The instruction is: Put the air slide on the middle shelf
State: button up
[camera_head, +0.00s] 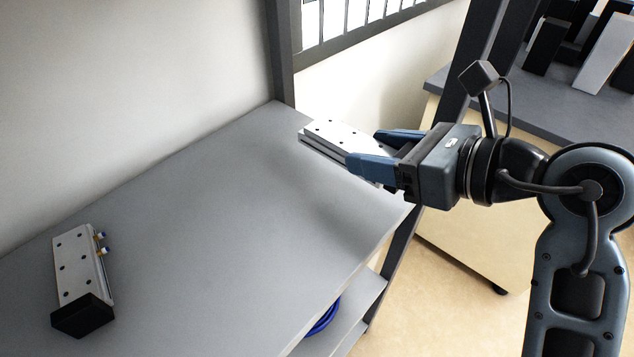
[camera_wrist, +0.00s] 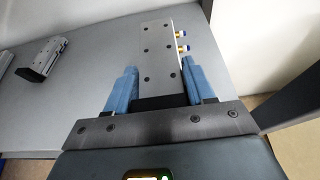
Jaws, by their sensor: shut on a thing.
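My gripper (camera_head: 385,155) is shut on an air slide (camera_head: 335,134), a silver block with dark screw holes, above the right end of a grey shelf (camera_head: 240,190). In the wrist view the held air slide (camera_wrist: 160,50) points away between the blue fingers (camera_wrist: 162,88), with its black end toward the palm and small brass and blue fittings on its right side. A shadow lies on the shelf below it. A second air slide (camera_head: 78,265) with a black end lies on the shelf at the left; it also shows in the wrist view (camera_wrist: 42,56).
A lower shelf (camera_head: 350,310) holds a blue round thing (camera_head: 323,318), partly hidden. A dark frame post (camera_head: 285,50) stands at the far corner. A grey-topped bench (camera_head: 540,110) with dark and silver parts stands at the right. The middle of the grey shelf is clear.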

send_over(324, 200)
notch_tip(324, 200, down, 4)
jog(key=shift+f, duration=2.1)
jog(key=shift+f, duration=0.15)
jog(key=o, duration=1.4)
